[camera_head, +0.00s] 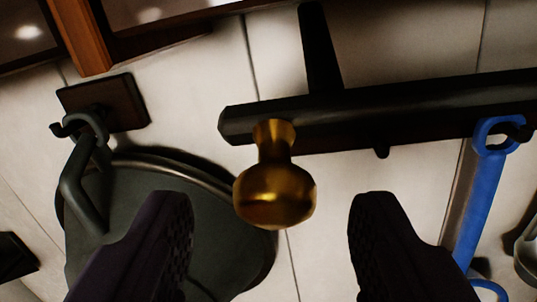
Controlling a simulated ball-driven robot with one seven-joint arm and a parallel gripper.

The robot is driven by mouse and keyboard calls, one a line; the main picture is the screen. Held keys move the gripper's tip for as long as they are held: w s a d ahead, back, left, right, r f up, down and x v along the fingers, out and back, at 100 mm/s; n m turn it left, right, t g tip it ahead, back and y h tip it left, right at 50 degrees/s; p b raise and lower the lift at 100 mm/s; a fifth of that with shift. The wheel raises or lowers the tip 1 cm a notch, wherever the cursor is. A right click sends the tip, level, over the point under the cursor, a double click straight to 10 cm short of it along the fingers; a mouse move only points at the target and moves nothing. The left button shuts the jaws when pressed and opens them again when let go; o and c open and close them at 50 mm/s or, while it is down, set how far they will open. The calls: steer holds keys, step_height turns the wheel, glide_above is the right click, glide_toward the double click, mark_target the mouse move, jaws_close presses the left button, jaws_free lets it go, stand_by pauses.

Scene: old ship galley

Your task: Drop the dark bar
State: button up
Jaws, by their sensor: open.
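A dark bar (400,118) runs across the upper right in front of the pale wall, with its faceted left end showing and its right end cut off by the frame. A brass knob (274,190) hangs from the bar near that left end. My gripper (270,235) is open, with one dark finger at lower left and the other at lower right. The knob is between and just above the fingertips in the picture, and neither finger appears to touch it. The bar lies beyond the fingertips.
A dark pan (150,235) hangs by its handle from a hook on a small dark plate (103,103) at left, partly behind my left finger. A blue-handled utensil (480,195) hangs at right. A wooden frame (80,35) crosses the upper left. Pale wall panels (190,90) show between them.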

steer(key=shift+w+d, duration=0.15)
steer(key=shift+w, duration=0.7)
